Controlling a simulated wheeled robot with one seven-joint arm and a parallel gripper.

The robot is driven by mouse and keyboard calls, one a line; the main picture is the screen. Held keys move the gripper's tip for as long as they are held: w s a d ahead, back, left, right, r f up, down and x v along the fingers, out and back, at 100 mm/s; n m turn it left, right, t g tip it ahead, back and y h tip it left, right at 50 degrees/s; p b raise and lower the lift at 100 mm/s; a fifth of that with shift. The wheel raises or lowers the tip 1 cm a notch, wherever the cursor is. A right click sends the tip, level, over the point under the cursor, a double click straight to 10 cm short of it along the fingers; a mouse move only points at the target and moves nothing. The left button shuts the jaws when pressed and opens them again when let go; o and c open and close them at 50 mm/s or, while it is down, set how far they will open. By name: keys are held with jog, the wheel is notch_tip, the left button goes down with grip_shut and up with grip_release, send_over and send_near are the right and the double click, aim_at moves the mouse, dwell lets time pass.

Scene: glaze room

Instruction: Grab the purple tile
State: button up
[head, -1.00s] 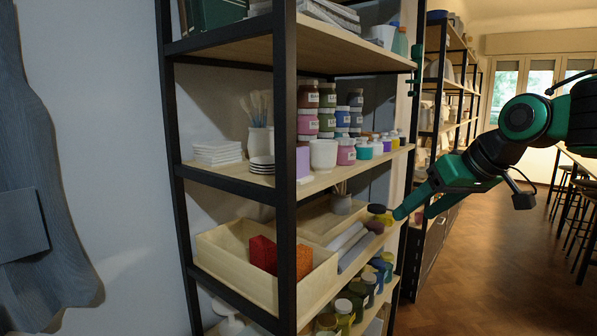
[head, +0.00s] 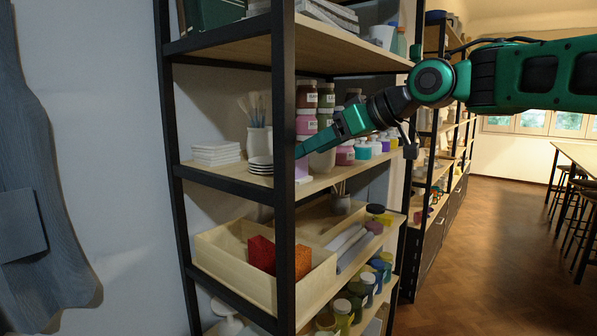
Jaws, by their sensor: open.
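The purple tile (head: 301,171) stands on the middle shelf (head: 325,181), just right of the black front post. Its upper part is hidden behind my gripper and the post covers part of its left side. My gripper (head: 303,150) reaches in from the right with its tips at the tile's top, close to the post. From this view I cannot tell whether the fingers touch the tile or stand around it. The far finger is hidden.
The black post (head: 285,110) stands right beside the tile. A pale cup (head: 322,163) is partly behind my gripper. Stacked jars (head: 307,95) stand behind. White tiles (head: 217,152) and small dark-rimmed dishes (head: 261,165) lie left. A wooden box with red and orange blocks (head: 225,262) sits below.

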aim_at(299, 165)
jog(key=x, duration=0.5)
jog(key=shift+s+f, duration=0.1)
jog(key=shift+s, duration=0.1)
jog(key=c, duration=1.2)
